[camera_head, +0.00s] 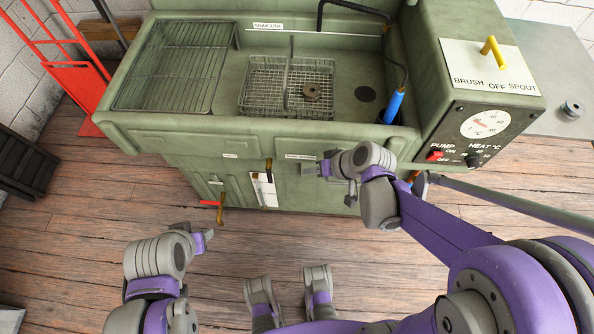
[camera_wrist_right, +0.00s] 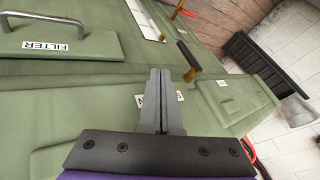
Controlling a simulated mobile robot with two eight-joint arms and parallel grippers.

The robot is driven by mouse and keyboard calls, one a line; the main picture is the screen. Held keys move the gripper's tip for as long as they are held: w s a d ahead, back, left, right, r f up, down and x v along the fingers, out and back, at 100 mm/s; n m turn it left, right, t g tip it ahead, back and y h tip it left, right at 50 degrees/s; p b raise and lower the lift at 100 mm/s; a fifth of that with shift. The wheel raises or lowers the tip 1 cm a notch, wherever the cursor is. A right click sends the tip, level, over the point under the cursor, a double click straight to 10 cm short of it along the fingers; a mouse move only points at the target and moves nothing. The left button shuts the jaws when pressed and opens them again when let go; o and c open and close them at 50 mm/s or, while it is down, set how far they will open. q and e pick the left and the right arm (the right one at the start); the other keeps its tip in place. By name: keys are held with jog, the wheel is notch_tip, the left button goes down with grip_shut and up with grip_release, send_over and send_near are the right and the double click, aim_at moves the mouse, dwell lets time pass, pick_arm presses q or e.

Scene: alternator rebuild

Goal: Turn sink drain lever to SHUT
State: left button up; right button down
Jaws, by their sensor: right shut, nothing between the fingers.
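A dark lever with a brass-coloured part (camera_head: 268,168) is on the green front panel below the sink, left of a small white label (camera_head: 300,156). I take it for the drain lever; the label is too small to read. In the right wrist view the lever (camera_wrist_right: 188,60) lies just beyond and right of the fingertips, and my fingers partly cover the label (camera_wrist_right: 143,100). My right gripper (camera_head: 310,170) is shut and empty, pointing left, apart from the lever. My left gripper (camera_head: 204,240) is low at the left, away from the panel; its jaw state is unclear.
Another lever, red with a brass-coloured handle (camera_head: 221,208), sticks out lower left. A white notice (camera_head: 264,190) hangs below the dark lever. The sink above holds a wire basket (camera_head: 258,75) and a blue brush (camera_head: 394,105). A panel handle (camera_wrist_right: 52,22) marked FILTER is near my right wrist.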

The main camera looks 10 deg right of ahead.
aim_at(270, 170)
jog(key=w+a+f+b, duration=0.2)
jog(key=w+a+f, duration=0.2)
jog(key=a+f, duration=0.3)
jog(key=shift+a, duration=0.45)
jog(key=shift+f, duration=0.1)
jog(key=shift+f+y+b, duration=0.15)
jog(key=shift+y+b, duration=0.25)
jog(key=shift+b, duration=0.2)
